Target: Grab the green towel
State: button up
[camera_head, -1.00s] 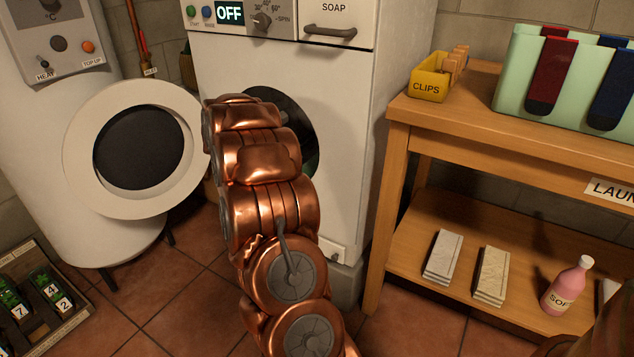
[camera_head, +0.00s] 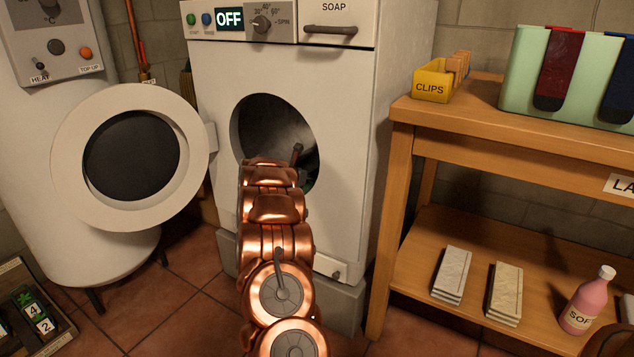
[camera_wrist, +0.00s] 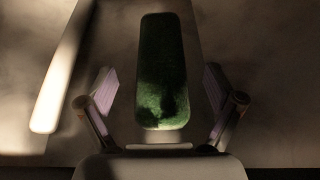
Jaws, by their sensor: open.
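The green towel (camera_wrist: 162,75) shows in the wrist view as a long, dark green rounded strip inside the dim drum. My gripper (camera_wrist: 165,110) is open, with one finger on each side of the towel's near end. The fingers stand apart from the towel, and I cannot tell how far it lies beyond them. In the head view my copper arm reaches into the washing machine's round opening (camera_head: 262,118). My arm hides most of the towel there, and the gripper is mostly out of sight inside.
The open round door (camera_head: 70,160) hangs left of the opening. A wooden table (camera_head: 480,122) on the right holds a yellow clips box (camera_head: 432,90) and a green bin (camera_head: 517,70). A pale raised bar (camera_wrist: 62,75) runs along the drum's left side.

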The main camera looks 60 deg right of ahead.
jog(key=x, duration=0.1)
jog(key=b+x, duration=0.1)
jog(key=x, duration=0.1)
jog(key=shift+a+f, duration=0.15)
jog(key=shift+f, duration=0.05)
jog(key=shift+x, duration=0.75)
jog(key=shift+r, duration=0.15)
jog(key=shift+c, duration=0.4)
jog(key=c, duration=1.2)
